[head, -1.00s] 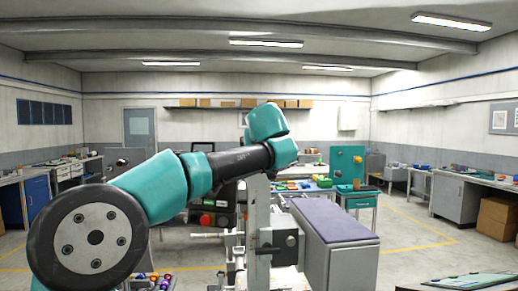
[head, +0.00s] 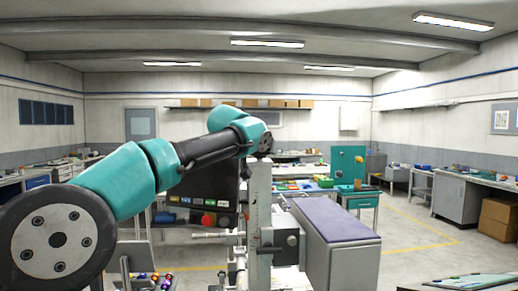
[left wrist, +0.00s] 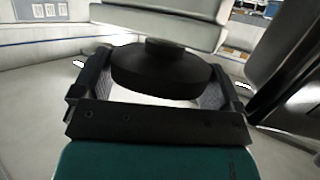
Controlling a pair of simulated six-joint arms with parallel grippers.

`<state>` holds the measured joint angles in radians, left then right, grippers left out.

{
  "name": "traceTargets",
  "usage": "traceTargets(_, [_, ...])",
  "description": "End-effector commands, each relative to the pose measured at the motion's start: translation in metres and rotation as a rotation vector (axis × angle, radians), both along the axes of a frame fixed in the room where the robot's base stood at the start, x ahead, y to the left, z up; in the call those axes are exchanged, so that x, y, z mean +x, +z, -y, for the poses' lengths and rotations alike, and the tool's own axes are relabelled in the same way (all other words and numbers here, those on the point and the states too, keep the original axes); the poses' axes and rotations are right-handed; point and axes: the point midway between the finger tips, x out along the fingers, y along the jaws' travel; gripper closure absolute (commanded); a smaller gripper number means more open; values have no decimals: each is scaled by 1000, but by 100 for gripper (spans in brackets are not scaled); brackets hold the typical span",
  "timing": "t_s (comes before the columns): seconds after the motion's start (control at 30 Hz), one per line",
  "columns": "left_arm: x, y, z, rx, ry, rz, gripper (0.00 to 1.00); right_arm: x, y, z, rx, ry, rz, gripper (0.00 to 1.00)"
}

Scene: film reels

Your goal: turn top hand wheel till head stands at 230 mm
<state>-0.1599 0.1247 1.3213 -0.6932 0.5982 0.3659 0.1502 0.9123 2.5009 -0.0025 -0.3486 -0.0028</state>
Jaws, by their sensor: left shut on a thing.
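The machine's upright grey column (head: 261,205) stands at the middle of the head view. My left arm reaches over to the column's top, and its gripper is hard to make out there. In the left wrist view a round black hand wheel (left wrist: 160,70) with a small raised hub sits between the jaws of my left gripper (left wrist: 162,84). The jaws are shut on the wheel's rim from both sides. I cannot read any height scale or tell the height of the head. My right gripper is not in view.
A dark control panel (head: 205,205) with coloured buttons and a red knob is left of the column. A grey box with a purple top (head: 333,220) stands right of it. A teal machine (head: 348,168) is behind. Open floor (head: 420,255) lies to the right.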

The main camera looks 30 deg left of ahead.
Motion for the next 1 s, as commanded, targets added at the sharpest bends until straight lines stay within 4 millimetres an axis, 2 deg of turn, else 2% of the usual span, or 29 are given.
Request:
traceTargets(0.7, [0, 1, -4, -2, -352, 1, 32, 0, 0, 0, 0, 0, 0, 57])
traceTargets(1.0, [0, 0, -4, -1, -448, 0, 32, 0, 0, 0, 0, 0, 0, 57])
